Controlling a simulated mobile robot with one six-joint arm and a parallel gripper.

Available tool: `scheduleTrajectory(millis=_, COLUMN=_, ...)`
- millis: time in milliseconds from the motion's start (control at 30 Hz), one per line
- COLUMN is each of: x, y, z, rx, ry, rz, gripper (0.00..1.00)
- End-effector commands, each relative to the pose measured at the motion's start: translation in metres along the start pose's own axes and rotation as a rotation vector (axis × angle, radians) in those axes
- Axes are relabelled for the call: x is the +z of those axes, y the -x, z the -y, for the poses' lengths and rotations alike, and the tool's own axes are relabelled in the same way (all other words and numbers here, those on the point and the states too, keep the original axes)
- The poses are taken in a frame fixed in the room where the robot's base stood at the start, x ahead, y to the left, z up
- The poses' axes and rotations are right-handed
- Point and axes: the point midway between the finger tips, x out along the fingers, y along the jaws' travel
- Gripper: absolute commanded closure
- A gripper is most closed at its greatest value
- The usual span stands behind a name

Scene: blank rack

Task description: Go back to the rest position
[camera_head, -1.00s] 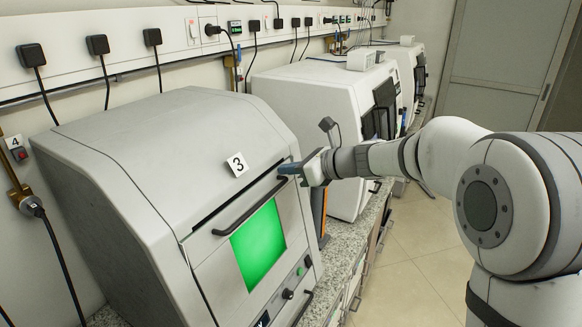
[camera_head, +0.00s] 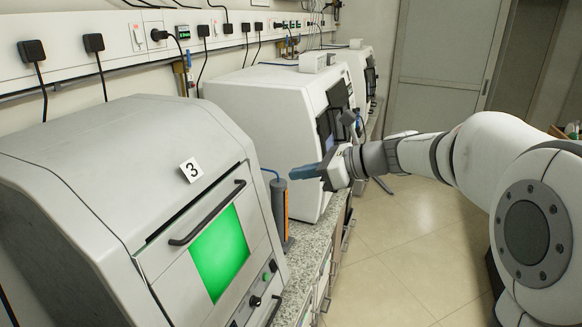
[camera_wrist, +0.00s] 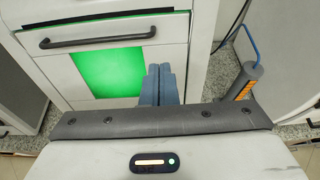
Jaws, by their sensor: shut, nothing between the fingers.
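My gripper (camera_head: 308,171) is held out in front of the bench on my arm, with its blue fingers pointing left. In the wrist view the fingers of my gripper (camera_wrist: 159,72) lie side by side, shut and empty. The machine marked 3 (camera_head: 95,150) stands to the left, with a dark bar handle (camera_head: 207,212) and a lit green window (camera_head: 219,252). In the wrist view the handle (camera_wrist: 98,37) and green window (camera_wrist: 107,70) lie beyond the fingers. The fingers appear clear of the handle.
A grey cylinder (camera_head: 279,208) with an orange strip and blue cable stands on the stone bench (camera_head: 308,245) beside machine 3. Another white machine (camera_head: 262,125) stands behind it. Cables and plugs hang from a wall rail (camera_head: 70,45). The tiled floor (camera_head: 390,260) is open at the right.

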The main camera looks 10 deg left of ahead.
Motion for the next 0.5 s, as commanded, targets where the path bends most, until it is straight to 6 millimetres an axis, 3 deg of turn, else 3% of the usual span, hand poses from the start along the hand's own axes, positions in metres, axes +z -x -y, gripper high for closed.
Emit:
scheduleTrajectory(millis=167, x=-0.03, y=0.021, z=-0.037, rx=0.025, ry=0.256, rz=-0.166, gripper=1.0)
scheduleTrajectory(millis=367, x=-0.105, y=0.072, z=-0.106, rx=0.19, ry=0.832, rz=-0.521, gripper=1.0)
scheduleTrajectory(millis=500, x=-0.156, y=0.117, z=-0.144, rx=0.397, ry=1.23, rz=-0.744, gripper=1.0)
